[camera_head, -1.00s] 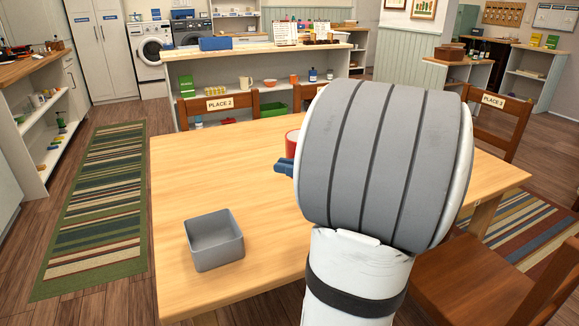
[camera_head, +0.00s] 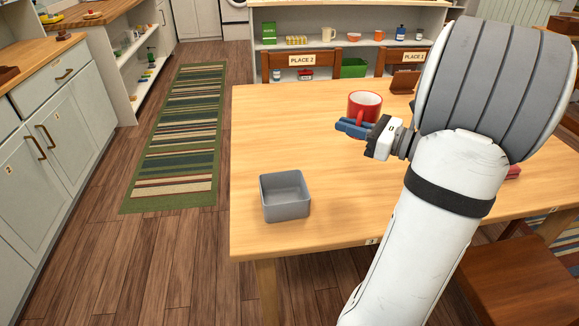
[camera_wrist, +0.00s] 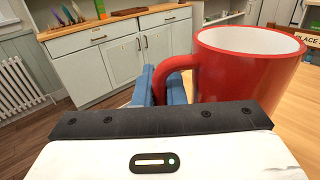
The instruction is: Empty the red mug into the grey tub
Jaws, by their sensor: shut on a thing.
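The red mug (camera_head: 364,107) is upright, behind my gripper (camera_head: 352,127) in the head view, over the far part of the table. In the wrist view the mug (camera_wrist: 248,68) fills the upper right, with its white inside showing near the rim. My gripper's blue fingers (camera_wrist: 165,86) are shut on the mug's handle. What lies deeper in the mug is hidden. The grey tub (camera_head: 285,199) stands on the table near its front left corner, to the left of and nearer than the mug. Its visible inside looks empty.
The wooden table (camera_head: 300,130) has clear room between mug and tub. A chair marked PLACE 2 (camera_head: 301,62) stands at its far side. A brown chair (camera_head: 520,285) is at the lower right. A striped rug (camera_head: 180,135) lies on the floor at left.

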